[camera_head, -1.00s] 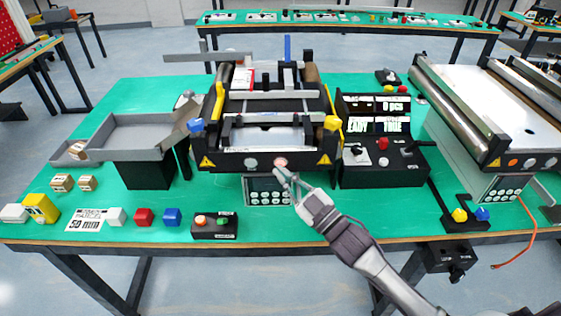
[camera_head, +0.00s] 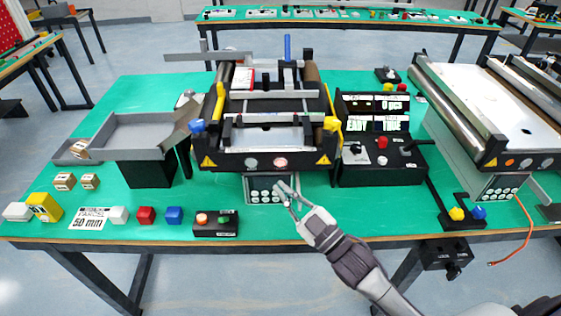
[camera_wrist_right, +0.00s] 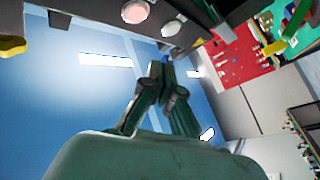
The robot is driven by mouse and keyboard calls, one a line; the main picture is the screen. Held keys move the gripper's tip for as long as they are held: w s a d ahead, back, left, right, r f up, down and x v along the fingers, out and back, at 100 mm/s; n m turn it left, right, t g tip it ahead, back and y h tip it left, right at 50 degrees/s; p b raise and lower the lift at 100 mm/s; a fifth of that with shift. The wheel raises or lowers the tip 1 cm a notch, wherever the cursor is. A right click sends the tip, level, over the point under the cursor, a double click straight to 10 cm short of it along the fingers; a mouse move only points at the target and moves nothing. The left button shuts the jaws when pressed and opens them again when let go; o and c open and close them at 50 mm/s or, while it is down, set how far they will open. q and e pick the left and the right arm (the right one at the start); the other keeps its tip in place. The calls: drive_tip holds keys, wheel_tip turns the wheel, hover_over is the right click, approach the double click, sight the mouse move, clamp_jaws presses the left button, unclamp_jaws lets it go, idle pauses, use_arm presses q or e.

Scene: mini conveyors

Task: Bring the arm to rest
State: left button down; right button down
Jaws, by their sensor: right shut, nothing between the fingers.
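My right gripper (camera_head: 285,193) is in front of the middle conveyor (camera_head: 262,160), above the green table (camera_head: 325,222) near its front edge. Its fingers are shut with nothing between them. The fingertips overlap the keypad box (camera_head: 262,197) under the conveyor in the head view; they look clear of the conveyor's front buttons. In the right wrist view the closed fingers (camera_wrist_right: 162,75) point up, with a pink button (camera_wrist_right: 135,11) and a white button (camera_wrist_right: 172,27) beyond them. My left gripper is out of view.
A control console (camera_head: 382,165) stands right of the conveyor, and a second conveyor (camera_head: 480,120) farther right. A grey chute (camera_head: 140,150) is at left. Small cubes (camera_head: 147,215) and a button box (camera_head: 215,229) lie along the front edge.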

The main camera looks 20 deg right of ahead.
idle(0.6)
drive_tip(key=s+d+f+m+g+h, duration=0.4)
drive_tip(key=s+f+m+g+h, duration=0.35)
drive_tip(key=f, duration=0.45)
drive_tip(key=s+d+f+m+g+h, duration=0.15)
drive_tip(key=s+g, duration=0.25)
drive_tip(key=s, duration=0.4)
drive_tip(key=s+f+g+h, duration=0.15)
drive_tip(key=s+g, duration=0.25)
drive_tip(key=s, duration=0.4)
wheel_tip(320, 180, down, 28)
drive_tip(key=s+g, duration=0.1)
drive_tip(key=s+d+f+g, duration=0.1)
drive_tip(key=s+d+f, duration=0.2)
drive_tip(key=s+f, duration=1.2)
drive_tip(key=shift+s+y, duration=0.35)
drive_tip(key=shift+s, duration=0.45)
